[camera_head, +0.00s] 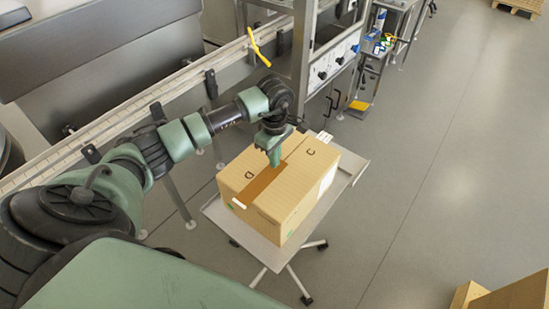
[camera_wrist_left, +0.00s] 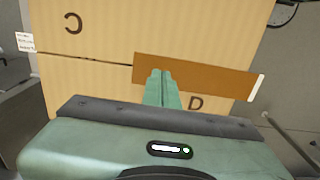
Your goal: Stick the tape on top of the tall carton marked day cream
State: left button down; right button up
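The tall cardboard carton (camera_head: 305,182) stands upright with its flaps closed and a seam across its top. It also fills the upper part of the left wrist view (camera_wrist_left: 100,80). The tape, a brown strip (camera_head: 262,183) with a white end, lies over the seam, slightly askew to it. In the left wrist view the tape (camera_wrist_left: 205,78) reaches past the carton's edge on the right. My left gripper (camera_head: 272,160) is over the carton top, its fingers (camera_wrist_left: 163,78) together at the tape. Contact between tape and carton cannot be told. My right gripper is out of view.
The carton stands on a grey wheeled cart (camera_head: 343,178). A metal conveyor rail (camera_head: 130,100) and machine frame run behind it. Another cardboard box (camera_head: 515,293) is at the lower right.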

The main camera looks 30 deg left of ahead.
pick_arm(q)
jog(key=shift+f+b, duration=0.85)
jog(key=shift+f, duration=0.05)
dwell(0.3)
jog(key=shift+r, duration=0.1)
dwell(0.4)
jog(key=shift+r+p, duration=1.55)
jog(key=shift+r, duration=1.45)
